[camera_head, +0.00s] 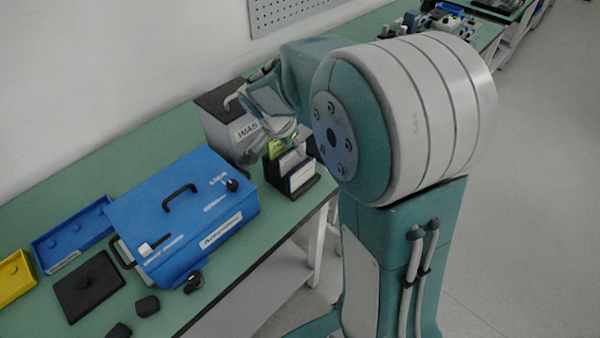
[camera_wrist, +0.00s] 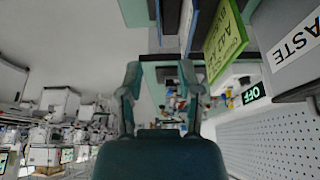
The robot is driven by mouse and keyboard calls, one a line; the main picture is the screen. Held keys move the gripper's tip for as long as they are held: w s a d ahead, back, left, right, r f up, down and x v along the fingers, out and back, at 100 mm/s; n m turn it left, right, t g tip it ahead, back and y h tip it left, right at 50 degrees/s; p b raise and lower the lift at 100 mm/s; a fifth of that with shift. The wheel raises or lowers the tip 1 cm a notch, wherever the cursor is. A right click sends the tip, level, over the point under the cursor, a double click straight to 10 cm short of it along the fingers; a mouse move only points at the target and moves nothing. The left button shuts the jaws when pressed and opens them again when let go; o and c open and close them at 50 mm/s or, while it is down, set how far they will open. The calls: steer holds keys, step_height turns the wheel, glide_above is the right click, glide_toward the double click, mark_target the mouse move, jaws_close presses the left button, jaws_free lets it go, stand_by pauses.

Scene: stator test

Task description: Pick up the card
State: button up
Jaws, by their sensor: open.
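A yellow-green card (camera_head: 276,148) stands in a dark card holder (camera_head: 309,184) near the table's right edge, partly hidden behind my gripper. In the wrist view the green card (camera_wrist: 226,42) with dark lettering shows large and tilted at the upper right. My gripper (camera_head: 273,142) is just above and beside the holder. In the wrist view its two fingers are spread apart with nothing between them (camera_wrist: 158,76). The card lies to the right of the fingers there, outside the gap. I cannot tell whether a finger touches it.
A grey waste box (camera_head: 222,126) stands close behind the holder; its label shows in the wrist view (camera_wrist: 296,42). A blue case (camera_head: 180,218) with a black handle is to the left. A blue tray (camera_head: 72,236) and dark pieces lie farther left.

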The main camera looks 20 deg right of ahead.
mark_target(303, 168)
steer(key=x, duration=1.1)
steer(key=shift+a, duration=0.1)
steer(key=shift+f, duration=0.1)
steer(key=shift+s, duration=0.1)
jaws_close()
steer(key=shift+f, duration=0.1)
